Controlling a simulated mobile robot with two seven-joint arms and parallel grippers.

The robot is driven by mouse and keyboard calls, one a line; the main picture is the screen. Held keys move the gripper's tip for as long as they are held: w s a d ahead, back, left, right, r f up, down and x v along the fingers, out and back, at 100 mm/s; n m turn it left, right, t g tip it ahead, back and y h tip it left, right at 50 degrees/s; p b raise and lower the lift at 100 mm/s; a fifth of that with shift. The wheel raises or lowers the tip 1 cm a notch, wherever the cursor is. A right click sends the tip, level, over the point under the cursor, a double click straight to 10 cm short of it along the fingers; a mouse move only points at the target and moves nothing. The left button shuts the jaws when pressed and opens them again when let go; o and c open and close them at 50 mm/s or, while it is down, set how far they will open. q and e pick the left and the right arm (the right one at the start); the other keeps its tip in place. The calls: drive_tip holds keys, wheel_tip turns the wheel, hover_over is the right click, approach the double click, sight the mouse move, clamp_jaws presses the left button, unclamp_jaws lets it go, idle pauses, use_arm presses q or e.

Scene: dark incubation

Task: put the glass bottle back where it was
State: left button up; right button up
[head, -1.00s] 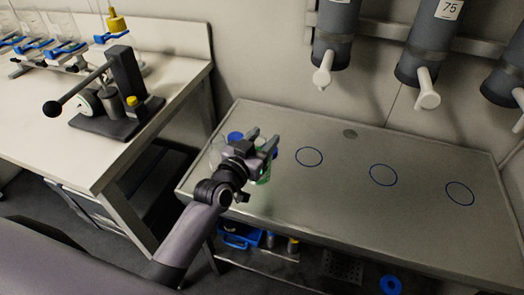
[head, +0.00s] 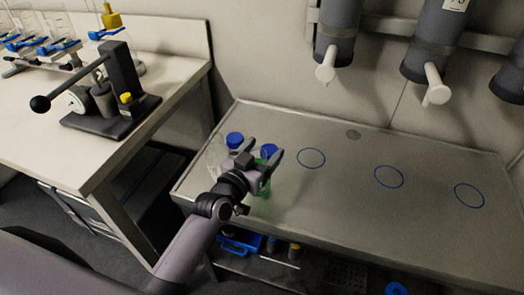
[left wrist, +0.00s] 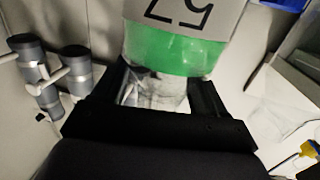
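A glass bottle with green liquid (head: 264,186) and a blue cap stands upright near the left end of the metal table. It looms large in the left wrist view (left wrist: 178,58), with an upside-down number on its label. My left gripper (head: 265,152) is at the bottle's upper part, fingers spread wide. The fingers lie on either side of the bottle in the left wrist view (left wrist: 157,95); I see no clear grip. A clear bottle (head: 214,158) and a blue cap (head: 235,139) are close by, partly behind my gripper. My right gripper is not in view.
The metal table (head: 340,215) is bare to the right, with several blue rings (head: 311,158) marked on it. Grey dispensers with white taps (head: 326,68) hang above. A white bench (head: 50,140) with a lever press (head: 112,112) stands left. A blue tray (head: 240,243) is below.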

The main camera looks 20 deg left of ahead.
use_arm(q)
drive_tip(key=shift+r, duration=0.25)
drive_tip(key=shift+s+a+f, duration=0.1)
drive_tip(key=shift+s, duration=0.2)
drive_tip(key=f+v, duration=0.1)
drive_tip(key=v, duration=1)
drive_tip(key=s+a+f+g+y+p, duration=0.1)
drive_tip(key=s+f+g, duration=0.5)
drive_tip(key=s+f, duration=0.8)
drive_tip(key=shift+a+f+g+y, duration=0.3)
drive_tip(key=shift+a+f+y, duration=0.15)
drive_tip(key=shift+a, duration=0.4)
